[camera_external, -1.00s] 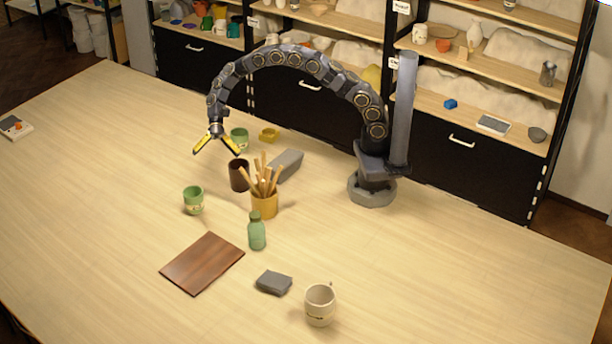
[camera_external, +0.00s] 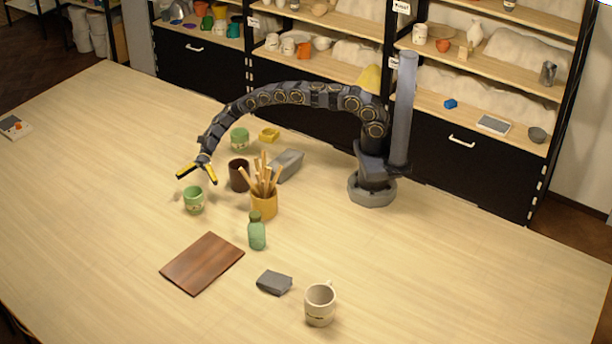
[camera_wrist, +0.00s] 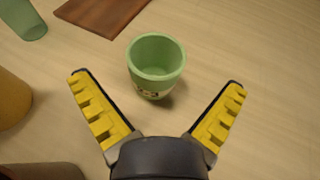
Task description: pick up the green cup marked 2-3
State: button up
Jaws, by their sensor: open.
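A green cup (camera_external: 194,201) stands upright on the table, left of the pencil-like sticks. It also shows in the wrist view (camera_wrist: 155,66), with a dark marking low on its near side that I cannot read. A second green cup (camera_external: 240,139) stands farther back, beside a yellow dish; its marking cannot be read either. My gripper (camera_external: 197,171) is open and empty above and just behind the nearer green cup. In the wrist view my gripper (camera_wrist: 157,97) has its yellow fingers spread wide, with that cup ahead, centred between them and apart from both.
A dark brown cup (camera_external: 239,175) and an ochre holder of sticks (camera_external: 264,205) stand right of the nearer cup. A green bottle (camera_external: 257,232), a brown board (camera_external: 203,263), a grey block (camera_external: 274,282) and a beige mug (camera_external: 320,305) lie nearer.

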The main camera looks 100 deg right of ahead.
aim_at(190, 200)
jog(key=x, duration=0.4)
jog(key=shift+s+a, duration=0.15)
jog(key=shift+s, duration=0.05)
jog(key=c, duration=1.1)
jog(key=shift+r, duration=0.1)
jog(key=shift+c, duration=0.2)
